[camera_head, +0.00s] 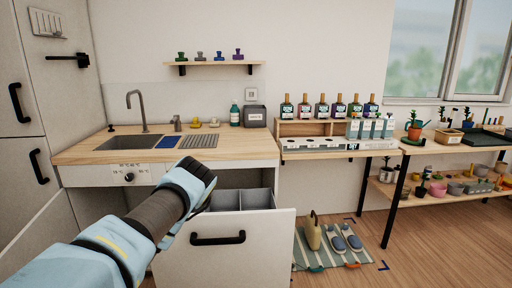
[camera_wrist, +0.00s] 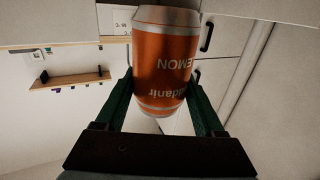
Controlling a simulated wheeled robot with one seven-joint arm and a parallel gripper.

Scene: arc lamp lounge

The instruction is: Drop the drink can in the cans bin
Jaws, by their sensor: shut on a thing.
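An orange drink can (camera_wrist: 164,65) with silver ends and white lettering fills the middle of the wrist view. My gripper (camera_wrist: 160,85) is shut on it, one green finger on each side. In the head view my arm reaches forward over the left part of an open drawer (camera_head: 265,240), and the can is hidden behind my wrist. The drawer holds grey bins (camera_head: 258,198), seen to the right of my wrist; their labels and contents do not show, so I cannot tell which is for cans.
A wooden counter (camera_head: 100,150) with a sink (camera_head: 130,142) stands behind the drawer. Right of it are a bottle rack (camera_head: 310,130) and a plant table (camera_head: 455,150). A striped mat (camera_head: 325,262) with slippers lies right of the drawer. A cabinet with black handles (camera_head: 39,166) stands left.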

